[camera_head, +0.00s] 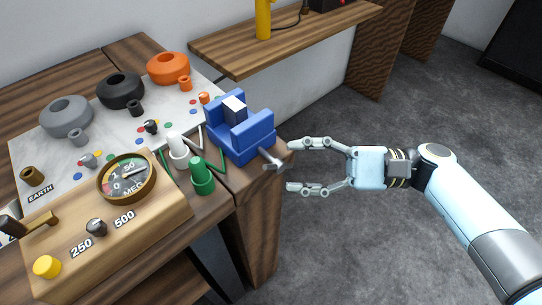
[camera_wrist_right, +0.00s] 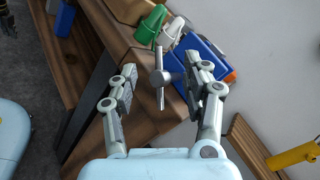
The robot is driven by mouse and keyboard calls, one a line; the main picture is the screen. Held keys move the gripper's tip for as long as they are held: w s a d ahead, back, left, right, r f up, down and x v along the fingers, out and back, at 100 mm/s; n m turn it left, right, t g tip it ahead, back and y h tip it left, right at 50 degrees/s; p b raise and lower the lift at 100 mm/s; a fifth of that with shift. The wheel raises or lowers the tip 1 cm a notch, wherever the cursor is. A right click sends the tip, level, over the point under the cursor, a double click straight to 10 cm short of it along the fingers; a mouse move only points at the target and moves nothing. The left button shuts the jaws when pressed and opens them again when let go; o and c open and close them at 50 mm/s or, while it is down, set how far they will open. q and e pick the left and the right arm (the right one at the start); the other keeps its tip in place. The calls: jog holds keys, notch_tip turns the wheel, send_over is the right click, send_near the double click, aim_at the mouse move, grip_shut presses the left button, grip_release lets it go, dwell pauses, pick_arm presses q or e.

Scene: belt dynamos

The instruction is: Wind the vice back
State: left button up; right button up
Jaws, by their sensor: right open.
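The blue vice (camera_head: 240,131) sits at the right corner of the wooden bench, with a pale block (camera_head: 235,108) between its jaws. Its grey screw and handle (camera_head: 272,161) stick out past the bench edge toward my right gripper (camera_head: 296,167). My right gripper is open, with its fingers to the right of the handle in the head view. In the right wrist view the handle bar (camera_wrist_right: 159,78) shows between the two open fingers (camera_wrist_right: 165,85), with the blue vice (camera_wrist_right: 199,58) behind it. I cannot tell whether a finger touches it.
A green bottle-like piece (camera_head: 202,177) and a white one (camera_head: 178,152) stand left of the vice. A wooden meter box (camera_head: 150,215) and a grey panel with round dynamos (camera_head: 120,92) fill the bench. A wooden shelf (camera_head: 290,45) is behind; floor at right is clear.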

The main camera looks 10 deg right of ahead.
aim_at(274, 167)
jog(key=a, duration=0.4)
jog(key=shift+w+a+r, duration=0.1)
jog(key=shift+w+a, duration=0.05)
jog(key=shift+w, duration=0.1)
jog(key=shift+w+a+p, duration=0.1)
jog(key=shift+a+p, duration=0.15)
jog(key=shift+p, duration=0.05)
jog(key=shift+a, duration=0.15)
jog(key=c, duration=0.7)
jog(key=shift+c, duration=1.2)
pick_arm(q)
jog(key=w, duration=0.1)
jog(key=w+r, duration=0.1)
jog(key=shift+w+t, duration=0.3)
jog(key=shift+w, duration=0.05)
pick_arm(e)
grip_shut()
pick_arm(q)
jog(key=shift+w, duration=0.1)
